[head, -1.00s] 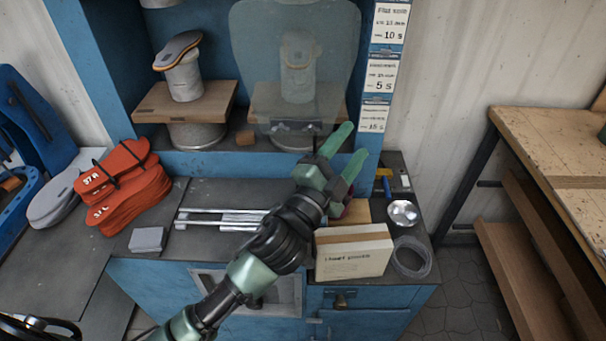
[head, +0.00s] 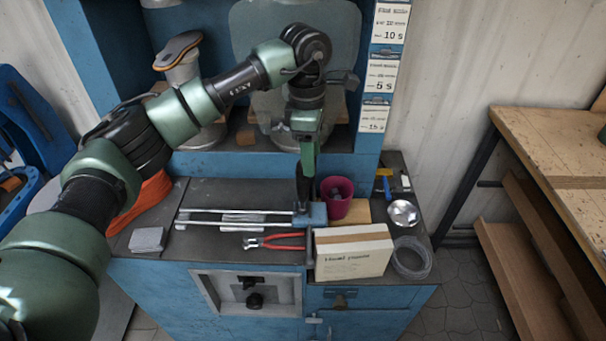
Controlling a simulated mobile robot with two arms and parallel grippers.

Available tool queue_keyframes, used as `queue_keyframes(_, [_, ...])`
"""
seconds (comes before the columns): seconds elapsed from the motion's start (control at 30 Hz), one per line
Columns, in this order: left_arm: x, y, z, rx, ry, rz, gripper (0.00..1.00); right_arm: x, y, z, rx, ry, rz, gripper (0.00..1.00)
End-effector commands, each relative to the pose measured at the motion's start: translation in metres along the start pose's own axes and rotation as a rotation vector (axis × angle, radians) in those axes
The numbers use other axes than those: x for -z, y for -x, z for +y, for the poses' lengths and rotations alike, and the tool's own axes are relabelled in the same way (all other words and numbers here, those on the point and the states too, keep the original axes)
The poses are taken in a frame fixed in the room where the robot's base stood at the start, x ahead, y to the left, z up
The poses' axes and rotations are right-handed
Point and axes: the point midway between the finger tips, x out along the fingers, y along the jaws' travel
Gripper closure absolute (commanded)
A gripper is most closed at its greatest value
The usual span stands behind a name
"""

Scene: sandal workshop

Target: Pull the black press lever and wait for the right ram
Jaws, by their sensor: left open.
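A black upright piece (head: 302,188), which looks like the press lever, rises from a blue block (head: 313,214) at the right end of the metal rails. My left gripper (head: 306,170) points down at it from above, open; a green finger overlaps its top, and I cannot tell whether they touch. The blue press (head: 270,166) stands behind. Its right station sits behind a clear shield (head: 342,50), largely hidden by my wrist, so the right ram's position cannot be made out. My right gripper is out of view.
A cardboard box (head: 352,254), red-handled pliers (head: 275,241) and a magenta cup (head: 337,197) crowd around the lever. A metal bowl (head: 403,213) and wire coil (head: 411,258) lie right. A sandal form (head: 180,55) stands in the left station. A wooden bench (head: 555,150) is far right.

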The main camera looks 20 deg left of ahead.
Motion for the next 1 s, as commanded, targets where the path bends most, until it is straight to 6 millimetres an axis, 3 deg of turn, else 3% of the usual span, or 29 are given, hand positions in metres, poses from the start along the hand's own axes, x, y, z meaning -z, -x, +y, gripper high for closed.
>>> queue_keyframes(0.03, [0.011,0.006,0.003,-0.005,0.009,0.038,0.49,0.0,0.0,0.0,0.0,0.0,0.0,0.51])
queue_keyframes(0.17, [0.021,0.004,0.004,-0.002,0.016,0.074,0.49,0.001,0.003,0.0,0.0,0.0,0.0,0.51])
queue_keyframes(0.67, [0.024,-0.063,0.004,-0.002,0.014,0.068,0.49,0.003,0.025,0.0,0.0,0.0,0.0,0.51])
queue_keyframes(1.0, [0.024,-0.069,0.004,-0.004,0.014,0.067,0.51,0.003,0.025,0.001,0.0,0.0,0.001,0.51])
